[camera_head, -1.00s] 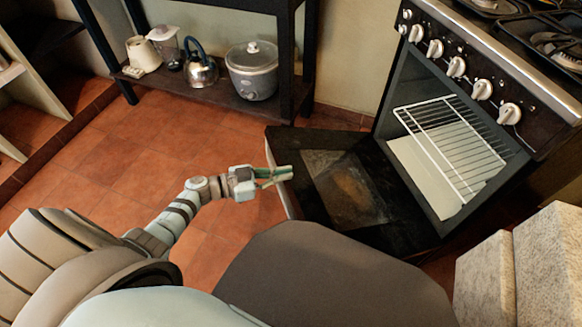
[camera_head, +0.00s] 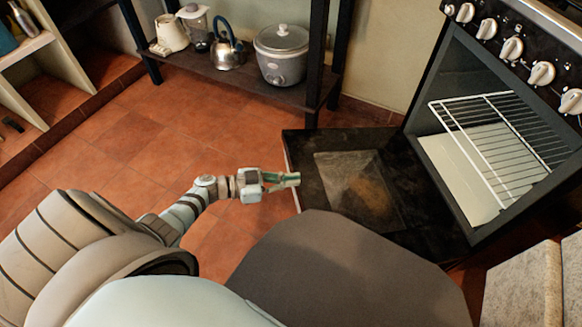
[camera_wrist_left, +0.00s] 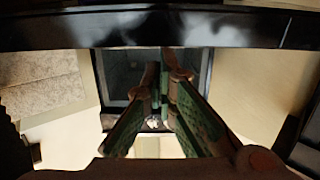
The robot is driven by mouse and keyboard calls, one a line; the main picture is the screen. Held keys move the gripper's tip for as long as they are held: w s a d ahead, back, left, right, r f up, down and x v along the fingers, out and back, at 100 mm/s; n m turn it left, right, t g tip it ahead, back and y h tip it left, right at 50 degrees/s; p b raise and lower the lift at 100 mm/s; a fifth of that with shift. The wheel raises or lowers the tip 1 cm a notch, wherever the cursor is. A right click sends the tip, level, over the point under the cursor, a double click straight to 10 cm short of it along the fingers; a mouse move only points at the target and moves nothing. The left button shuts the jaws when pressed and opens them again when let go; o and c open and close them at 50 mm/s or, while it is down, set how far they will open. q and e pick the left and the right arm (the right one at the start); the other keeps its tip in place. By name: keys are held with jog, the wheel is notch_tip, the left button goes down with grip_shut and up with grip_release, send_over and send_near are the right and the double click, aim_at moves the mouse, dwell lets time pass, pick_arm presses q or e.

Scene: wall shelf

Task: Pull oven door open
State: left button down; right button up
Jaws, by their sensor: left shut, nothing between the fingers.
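The oven door (camera_head: 315,146) hangs wide open, lowered to near level, with its dark inner face and window panel up in the head view. The oven (camera_head: 441,75) stands at the right, its inside and wire rack (camera_head: 497,137) exposed. My left gripper (camera_head: 297,180) is at the door's outer left edge, shut and empty. I cannot tell whether its fingertips touch the door. In the left wrist view the green fingers (camera_wrist_left: 167,88) are together, with a dark glossy bar (camera_wrist_left: 200,28) across the top. My right gripper is not in view.
A low dark shelf (camera_head: 240,88) at the back holds a slow cooker (camera_head: 282,54), a kettle (camera_head: 228,52) and other appliances. Pale shelving stands at the left. Red tiled floor (camera_head: 120,140) is clear between. A pale stone-like block (camera_head: 525,287) stands at the lower right.

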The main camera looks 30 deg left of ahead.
pick_arm(q)
jog(key=shift+s, duration=0.1)
jog(key=v, duration=1.2)
jog(key=shift+f, duration=0.1)
